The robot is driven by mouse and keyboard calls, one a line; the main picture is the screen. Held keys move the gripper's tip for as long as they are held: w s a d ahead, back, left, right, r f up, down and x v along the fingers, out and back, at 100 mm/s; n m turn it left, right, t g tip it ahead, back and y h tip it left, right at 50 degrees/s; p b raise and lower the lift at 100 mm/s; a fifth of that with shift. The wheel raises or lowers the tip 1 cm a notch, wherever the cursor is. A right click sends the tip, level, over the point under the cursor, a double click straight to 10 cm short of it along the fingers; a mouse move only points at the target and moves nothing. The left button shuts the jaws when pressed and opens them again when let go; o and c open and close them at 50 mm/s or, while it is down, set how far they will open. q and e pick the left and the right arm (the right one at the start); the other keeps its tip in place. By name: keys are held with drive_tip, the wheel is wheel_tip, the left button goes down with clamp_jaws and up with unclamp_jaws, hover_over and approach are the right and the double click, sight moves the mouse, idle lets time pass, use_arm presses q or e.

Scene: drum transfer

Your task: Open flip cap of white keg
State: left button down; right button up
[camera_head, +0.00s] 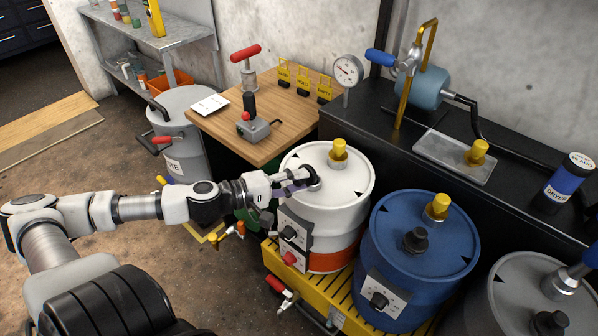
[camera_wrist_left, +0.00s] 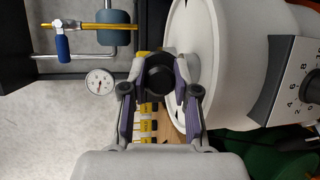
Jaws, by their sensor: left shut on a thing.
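The white keg (camera_head: 336,218) stands upright on the yellow pallet in the head view, with an orange band low on its side. Its lid has a yellow plug (camera_head: 339,151) at the back and a dark cap near the front left. My left gripper (camera_head: 306,176) is at that cap, shut on it, and partly hides it. In the left wrist view the round black cap (camera_wrist_left: 160,78) sits between the two fingers (camera_wrist_left: 160,88), with the white keg's lid (camera_wrist_left: 194,50) beside it. The cap looks closed, but its hinge cannot be made out. My right gripper is not in view.
A blue keg (camera_head: 415,250) stands close right of the white keg, with a grey drum (camera_head: 535,295) beyond. A wooden table (camera_head: 290,115) with a joystick box is behind left. A black bench (camera_head: 400,130) with a gauge (camera_head: 347,70) and pump runs behind.

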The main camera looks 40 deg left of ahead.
use_arm(q)
drive_tip(key=p, duration=0.2)
drive_tip(key=r+t+p, duration=0.1)
drive_tip(key=p, duration=0.1)
drive_tip(key=shift+a+r+p, duration=0.2)
drive_tip(key=shift+a+p, duration=0.05)
drive_tip(key=shift+p, duration=0.1)
drive_tip(key=shift+s+d+f+m+t+h+p, duration=0.15)
drive_tip(key=shift+s+f+m+t+h+p, duration=0.1)
drive_tip(key=shift+f+p, duration=0.3)
drive_tip(key=shift+s+d+f+m+t+h+p, duration=0.15)
drive_tip(key=shift+f+t+p, duration=0.15)
drive_tip(key=shift+p, duration=0.35)
drive_tip(key=shift+s+a+f+m+t+h+b, duration=0.1)
drive_tip(key=shift+s+f+m+t+h+b, duration=0.1)
drive_tip(key=shift+f+m+t+h+b, duration=0.5)
drive_tip(key=shift+f+t+b, duration=0.1)
drive_tip(key=shift+t+b, duration=0.15)
drive_tip(key=shift+b, duration=0.05)
drive_tip(key=c, duration=0.9)
unclamp_jaws()
drive_tip(key=shift+o, duration=0.2)
